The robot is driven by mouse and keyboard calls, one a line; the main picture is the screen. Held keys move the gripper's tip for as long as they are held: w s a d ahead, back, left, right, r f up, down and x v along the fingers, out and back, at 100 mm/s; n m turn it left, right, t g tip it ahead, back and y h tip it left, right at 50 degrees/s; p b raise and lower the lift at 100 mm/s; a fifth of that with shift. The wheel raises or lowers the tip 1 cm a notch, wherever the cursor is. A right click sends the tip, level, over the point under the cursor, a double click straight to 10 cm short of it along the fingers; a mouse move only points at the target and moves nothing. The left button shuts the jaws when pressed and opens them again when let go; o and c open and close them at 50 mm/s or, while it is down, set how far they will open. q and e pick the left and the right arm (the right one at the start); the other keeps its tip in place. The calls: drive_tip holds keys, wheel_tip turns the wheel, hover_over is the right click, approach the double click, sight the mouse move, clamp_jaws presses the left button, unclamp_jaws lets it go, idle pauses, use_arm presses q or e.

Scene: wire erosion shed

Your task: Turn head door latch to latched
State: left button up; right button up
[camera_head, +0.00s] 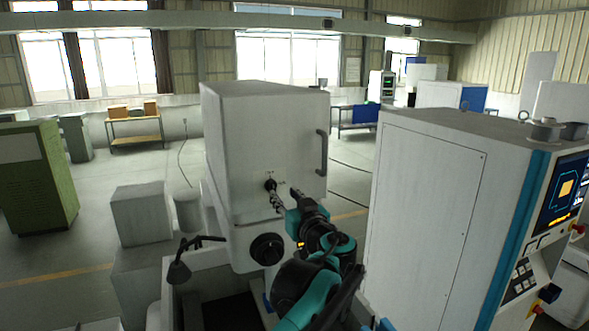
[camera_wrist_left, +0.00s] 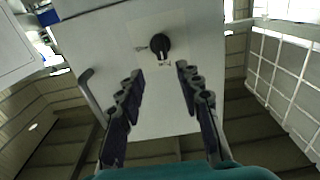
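The head door latch (camera_head: 270,184) is a small dark knob on the front of the pale machine head box, with faint marks around it. In the left wrist view it is a black round knob (camera_wrist_left: 160,46) on a light plate, with a small lever or mark at its left. My left gripper (camera_head: 286,197) is close in front of the latch in the head view. In the wrist view the left gripper's fingers (camera_wrist_left: 158,75) are spread wide, with nothing between them. The knob lies beyond the fingertips, roughly centred, with no contact visible. My right gripper is not in view.
The head box (camera_head: 245,120) has a dark door handle (camera_head: 321,152) at its right side. Below the latch is a round black part (camera_head: 267,249), with a dark lamp (camera_head: 180,270) at the left. A tall control cabinet (camera_head: 430,190) stands close on the right.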

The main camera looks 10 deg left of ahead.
sight(274, 184)
use_arm(q)
drive_tip(key=p+x, duration=0.1)
drive_tip(key=x, duration=0.6)
drive_tip(key=shift+a, duration=0.15)
drive_tip(key=shift+w+a+p, duration=0.25)
drive_tip(key=shift+p, duration=0.05)
clamp_jaws()
